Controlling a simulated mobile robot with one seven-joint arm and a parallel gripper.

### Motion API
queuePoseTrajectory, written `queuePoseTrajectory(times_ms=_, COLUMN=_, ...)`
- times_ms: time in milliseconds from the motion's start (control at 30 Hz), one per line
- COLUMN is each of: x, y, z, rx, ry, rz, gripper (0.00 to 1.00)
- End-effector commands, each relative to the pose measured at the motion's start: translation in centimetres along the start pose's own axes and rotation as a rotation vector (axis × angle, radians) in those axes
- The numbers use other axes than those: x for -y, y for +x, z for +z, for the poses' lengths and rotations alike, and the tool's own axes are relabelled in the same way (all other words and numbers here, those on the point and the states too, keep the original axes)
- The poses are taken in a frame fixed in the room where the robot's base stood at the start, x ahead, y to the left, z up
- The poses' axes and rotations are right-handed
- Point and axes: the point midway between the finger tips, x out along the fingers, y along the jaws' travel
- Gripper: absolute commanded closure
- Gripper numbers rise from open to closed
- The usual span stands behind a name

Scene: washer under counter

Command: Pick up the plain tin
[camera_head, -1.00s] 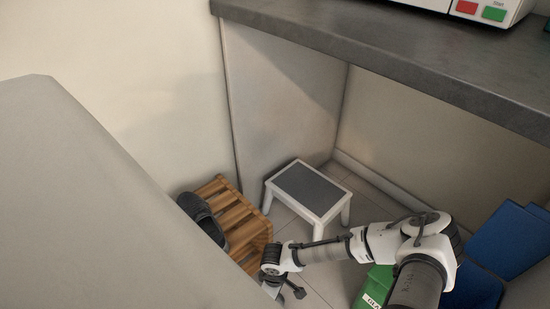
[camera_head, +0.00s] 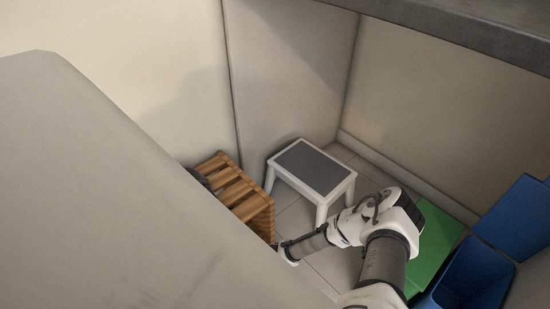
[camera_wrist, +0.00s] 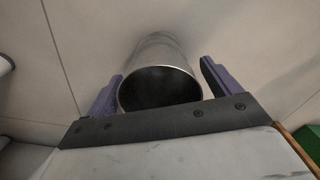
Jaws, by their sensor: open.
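The plain tin (camera_wrist: 160,86) shows in the wrist view as a bare metallic cylinder with a dark round end facing the camera. My gripper (camera_wrist: 160,80) is open, with one purple finger on the left side of the tin and one on the right. Small gaps seem to show between the fingers and the tin, so it does not look gripped. In the head view the tin and the fingertips are hidden behind the large grey surface at the left.
A white step stool with a grey top (camera_head: 313,167) stands by the wall. A slatted wooden rack (camera_head: 238,194) is left of it. A green box (camera_head: 433,240) and a blue bin (camera_head: 470,278) are at the right. A counter (camera_head: 470,28) overhangs above.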

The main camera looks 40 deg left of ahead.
Motion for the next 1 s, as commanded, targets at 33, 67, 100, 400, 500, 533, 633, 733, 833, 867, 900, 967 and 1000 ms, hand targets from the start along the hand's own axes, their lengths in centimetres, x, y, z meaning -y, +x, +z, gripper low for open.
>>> queuePoseTrajectory(times_ms=33, x=0.0, y=0.2, z=0.0, rx=0.000, ry=0.000, rz=0.000, gripper=0.11)
queuePoseTrajectory(times_ms=67, x=0.0, y=0.2, z=0.0, rx=0.000, ry=0.001, rz=0.000, gripper=0.11)
queuePoseTrajectory(times_ms=100, x=0.0, y=0.2, z=0.0, rx=0.000, ry=0.001, rz=0.000, gripper=0.11)
queuePoseTrajectory(times_ms=400, x=0.0, y=0.1, z=0.0, rx=0.000, ry=0.001, rz=0.000, gripper=0.32)
queuePoseTrajectory(times_ms=500, x=0.0, y=0.1, z=0.0, rx=0.000, ry=0.001, rz=0.000, gripper=0.45)
queuePoseTrajectory(times_ms=533, x=0.0, y=0.1, z=0.0, rx=0.000, ry=0.001, rz=0.000, gripper=0.49)
queuePoseTrajectory(times_ms=633, x=0.0, y=0.1, z=0.0, rx=0.000, ry=0.000, rz=0.000, gripper=0.59)
queuePoseTrajectory(times_ms=733, x=0.0, y=0.1, z=0.0, rx=0.000, ry=0.000, rz=0.000, gripper=0.59)
queuePoseTrajectory(times_ms=833, x=0.0, y=0.1, z=0.0, rx=0.000, ry=0.001, rz=0.000, gripper=0.59)
queuePoseTrajectory(times_ms=867, x=0.0, y=0.0, z=0.0, rx=0.000, ry=0.001, rz=0.000, gripper=0.59)
queuePoseTrajectory(times_ms=900, x=0.0, y=-0.1, z=0.0, rx=0.000, ry=0.001, rz=-0.001, gripper=0.59)
queuePoseTrajectory(times_ms=967, x=0.0, y=-0.5, z=0.0, rx=0.000, ry=0.001, rz=-0.001, gripper=0.59)
queuePoseTrajectory(times_ms=1000, x=0.0, y=-0.8, z=0.0, rx=0.000, ry=0.001, rz=0.000, gripper=0.59)
